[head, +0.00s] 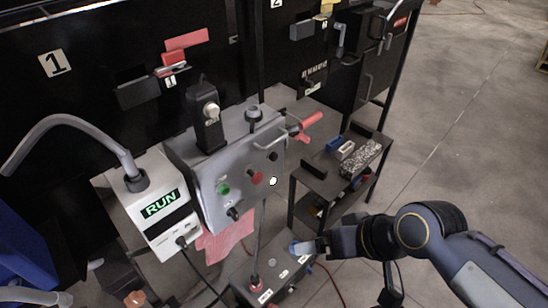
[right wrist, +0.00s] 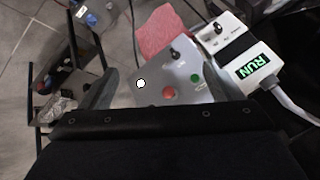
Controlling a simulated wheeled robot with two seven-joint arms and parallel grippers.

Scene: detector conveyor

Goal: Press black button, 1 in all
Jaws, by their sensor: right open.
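The grey control box (head: 208,178) stands in the middle of the head view. Its sloping face carries a green button (head: 223,188), a red button (head: 256,177), a white round spot (head: 272,181) and two small black controls, one at the upper right (head: 272,156) and one at the lower edge (head: 233,213). I cannot tell which is the black button. My right gripper (head: 312,246) is open, low and to the right of the box, apart from its face. In the right wrist view the face (right wrist: 150,97) shows between the open fingers (right wrist: 185,82). My left gripper is not in view.
A white box with a RUN screen (head: 160,204) stands left of the control box. A low box with a red knob (head: 255,282) and a blue knob (head: 293,247) lies near my right gripper. A dark cart (head: 318,187) stands behind; open floor lies right.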

